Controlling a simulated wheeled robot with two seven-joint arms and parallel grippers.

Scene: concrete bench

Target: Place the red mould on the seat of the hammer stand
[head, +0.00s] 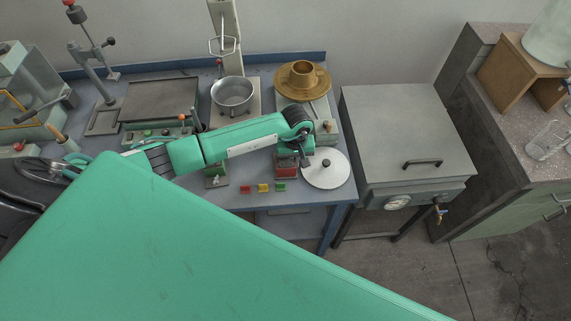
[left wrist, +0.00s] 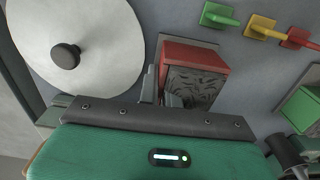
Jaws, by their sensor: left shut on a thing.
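The red mould (head: 286,171) is a small red block near the front right of the blue bench. In the left wrist view the red mould (left wrist: 200,55) shows a red top and a dark patterned side, over a grey plate. My left gripper (head: 306,160) reaches down at it from above. In the left wrist view the left gripper (left wrist: 162,92) is shut at the mould's near left edge; its grip is partly hidden. A stand with an upright rod and red knob, likely the hammer stand (head: 92,58), is at the back left; its seat is not clear. My right gripper is not in view.
A white disc (head: 326,170) lies right of the mould. Red, yellow and green pieces (head: 263,188) lie left, near a green block (head: 216,176). A metal bowl (head: 232,93) and brass dish (head: 302,82) stand behind. A grey cabinet (head: 408,130) stands right.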

